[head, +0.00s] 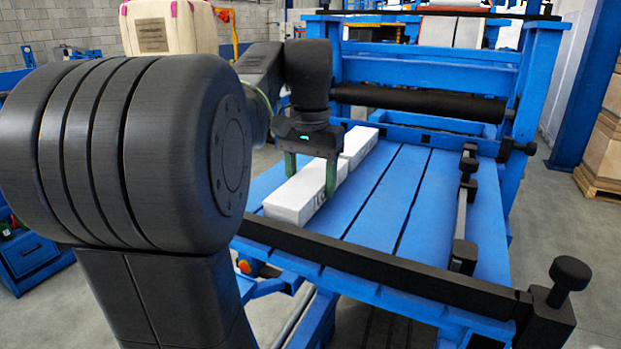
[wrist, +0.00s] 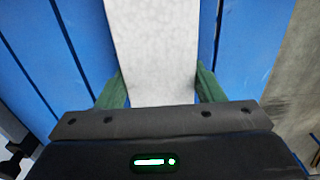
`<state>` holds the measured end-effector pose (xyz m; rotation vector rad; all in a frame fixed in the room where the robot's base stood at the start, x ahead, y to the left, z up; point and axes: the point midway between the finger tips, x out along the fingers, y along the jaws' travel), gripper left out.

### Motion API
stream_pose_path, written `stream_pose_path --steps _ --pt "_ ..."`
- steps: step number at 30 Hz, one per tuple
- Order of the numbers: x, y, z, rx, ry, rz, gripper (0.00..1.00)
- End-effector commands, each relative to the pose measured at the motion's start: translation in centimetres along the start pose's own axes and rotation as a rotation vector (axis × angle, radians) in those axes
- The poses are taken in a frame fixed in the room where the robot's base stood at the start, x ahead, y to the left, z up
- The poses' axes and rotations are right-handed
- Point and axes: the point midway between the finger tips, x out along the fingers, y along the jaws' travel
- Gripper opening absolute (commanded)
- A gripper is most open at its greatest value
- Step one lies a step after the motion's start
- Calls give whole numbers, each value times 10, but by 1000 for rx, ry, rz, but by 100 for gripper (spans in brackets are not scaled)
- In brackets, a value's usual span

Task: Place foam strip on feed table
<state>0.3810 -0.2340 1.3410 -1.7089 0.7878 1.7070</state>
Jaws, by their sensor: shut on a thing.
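A white foam strip (head: 297,199) lies along the left side of the blue slatted feed table (head: 385,211) in the head view. My gripper (head: 310,180) is above it with its green fingers on either side of the strip, shut on it. In the wrist view the strip (wrist: 152,50) runs away between the green fingers of my gripper (wrist: 161,88), with blue table slats (wrist: 80,40) on both sides. I cannot tell whether the strip touches the table. A second white block (head: 358,143) lies just beyond it, towards the roller.
A black roller (head: 420,103) crosses the table's far end. A black bar (head: 380,266) crosses the near edge, and a black side guide (head: 463,210) stands on the right. The middle and right slats are clear.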

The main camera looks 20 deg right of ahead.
Motion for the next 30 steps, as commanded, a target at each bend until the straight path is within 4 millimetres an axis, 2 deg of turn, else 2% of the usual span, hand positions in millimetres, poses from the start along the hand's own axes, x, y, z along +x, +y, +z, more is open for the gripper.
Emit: stream_pose_path --steps 4,5,7,8,15,20,23,30 --pt "4 0 0 0 0 0 39" --pt "3 0 0 0 0 0 67" --pt "3 0 0 0 0 0 81" --pt "3 0 0 0 0 0 83" --pt "2 0 0 0 0 0 83" --pt "-6 0 0 0 0 0 83" --pt "-19 0 -1 0 2 -1 83" --pt "-67 0 -1 0 3 -1 83"
